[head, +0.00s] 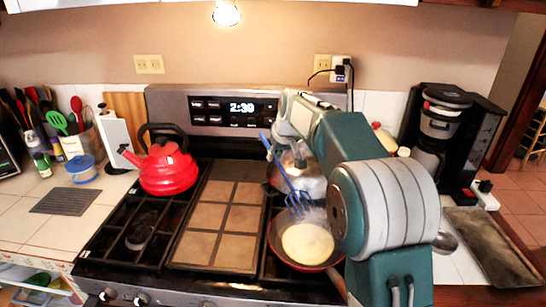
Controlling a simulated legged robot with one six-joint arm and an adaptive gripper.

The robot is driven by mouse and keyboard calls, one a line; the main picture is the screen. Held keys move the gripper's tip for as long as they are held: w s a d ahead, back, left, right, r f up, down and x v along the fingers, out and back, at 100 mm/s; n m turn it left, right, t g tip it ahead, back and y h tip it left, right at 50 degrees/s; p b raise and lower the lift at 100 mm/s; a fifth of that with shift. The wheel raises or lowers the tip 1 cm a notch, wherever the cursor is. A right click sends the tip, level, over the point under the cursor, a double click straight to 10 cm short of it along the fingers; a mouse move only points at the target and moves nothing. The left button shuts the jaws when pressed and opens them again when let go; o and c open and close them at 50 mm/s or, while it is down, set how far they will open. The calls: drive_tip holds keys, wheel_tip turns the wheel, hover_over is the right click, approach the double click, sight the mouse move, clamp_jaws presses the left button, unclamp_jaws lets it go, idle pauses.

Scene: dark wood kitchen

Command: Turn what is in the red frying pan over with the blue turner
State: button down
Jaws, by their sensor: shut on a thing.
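The red frying pan (275,245) sits on the right front burner of the stove. A round pale pancake (307,244) lies flat in it. The blue turner (278,162) is tilted, its handle up to the left and its slotted head low at the far side of the pan, just behind the pancake. I cannot tell whether the head touches the pan. My gripper (290,158) is shut on the turner above the pan; the fingers are small and partly lost against the metal behind. My arm hides the pan's right side.
A red kettle (168,170) stands on the left back burner. A griddle plate (219,222) fills the stove's middle. A silver pot (312,183) stands behind the pan. A coffee maker (440,135) and a dark tray (492,246) are on the right counter.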

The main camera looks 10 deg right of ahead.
sight(277, 162)
drive_tip(key=shift+d+f, duration=0.4)
drive_tip(key=shift+f, duration=0.1)
drive_tip(key=shift+a+f, duration=0.1)
drive_tip(key=shift+f, duration=0.5)
drive_tip(key=shift+s+a+f, duration=0.1)
drive_tip(key=shift+a+f, duration=0.15)
drive_tip(key=shift+f, duration=0.2)
drive_tip(key=shift+a+f, duration=0.2)
drive_tip(key=shift+f, duration=0.25)
drive_tip(key=shift+s+d+f, duration=0.5)
drive_tip(key=shift+s+f, duration=0.15)
drive_tip(key=shift+s, duration=0.25)
drive_tip(key=shift+s+d+f, duration=0.45)
drive_tip(key=shift+s+f, duration=0.25)
drive_tip(key=shift+s, duration=0.2)
drive_tip(key=shift+s+d+f, duration=0.5)
drive_tip(key=shift+s+f, duration=0.15)
drive_tip(key=shift+s, duration=0.25)
drive_tip(key=shift+w+a+r, duration=0.1)
drive_tip(key=shift+w+r, duration=0.05)
drive_tip(key=shift+r, duration=1.4)
drive_tip(key=shift+w+a+r, duration=0.1)
drive_tip(key=shift+w+r, duration=0.1)
drive_tip(key=shift+r, duration=1.35)
drive_tip(key=shift+w+a+r, duration=0.1)
drive_tip(key=shift+w+r, duration=0.05)
drive_tip(key=shift+r, duration=1.4)
drive_tip(key=shift+f, duration=0.1)
